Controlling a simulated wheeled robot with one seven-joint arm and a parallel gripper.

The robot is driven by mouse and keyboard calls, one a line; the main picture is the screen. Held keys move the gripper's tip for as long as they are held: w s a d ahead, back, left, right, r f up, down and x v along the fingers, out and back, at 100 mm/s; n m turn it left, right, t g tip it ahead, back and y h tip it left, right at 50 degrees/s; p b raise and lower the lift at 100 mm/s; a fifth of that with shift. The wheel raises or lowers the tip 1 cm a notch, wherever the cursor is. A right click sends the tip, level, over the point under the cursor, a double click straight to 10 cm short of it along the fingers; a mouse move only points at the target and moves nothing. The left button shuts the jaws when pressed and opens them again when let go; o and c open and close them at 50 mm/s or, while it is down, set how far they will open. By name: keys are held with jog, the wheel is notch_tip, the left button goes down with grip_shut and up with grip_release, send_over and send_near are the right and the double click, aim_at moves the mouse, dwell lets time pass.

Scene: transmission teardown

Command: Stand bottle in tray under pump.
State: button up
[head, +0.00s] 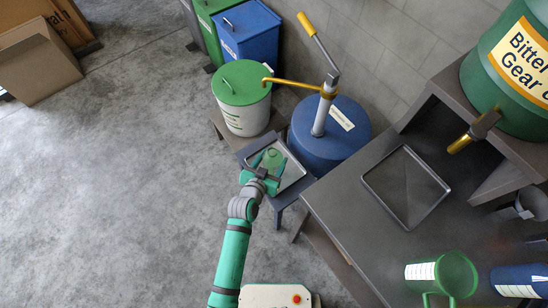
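A small square metal tray (293,178) sits on a low dark stand beside the blue pump drum (350,145). The hand pump (321,118) rises from the drum, with a yellow-gripped lever and a yellow spout (290,83) reaching left. A pale green, see-through bottle (272,156) shows over the tray, seen from above. My gripper (269,163) is at the tray, with its two teal fingers on either side of the bottle. Whether the fingers press on the bottle, and whether its base touches the tray, I cannot tell.
A white bucket with a green lid (242,83) stands left of the drum. The dark bench (345,205) at right bears another tray (405,150), a green jug (455,272) and a blue one (520,280). Bins and cardboard boxes stand behind. Floor at left is clear.

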jog(key=w+f, duration=0.5)
jog(key=f, duration=0.4)
jog(key=shift+d, duration=0.3)
jog(key=shift+w+f, duration=0.1)
jog(key=shift+f, duration=0.15)
jog(key=o, duration=1.1)
jog(key=shift+c, duration=0.2)
jog(key=shift+r, duration=0.1)
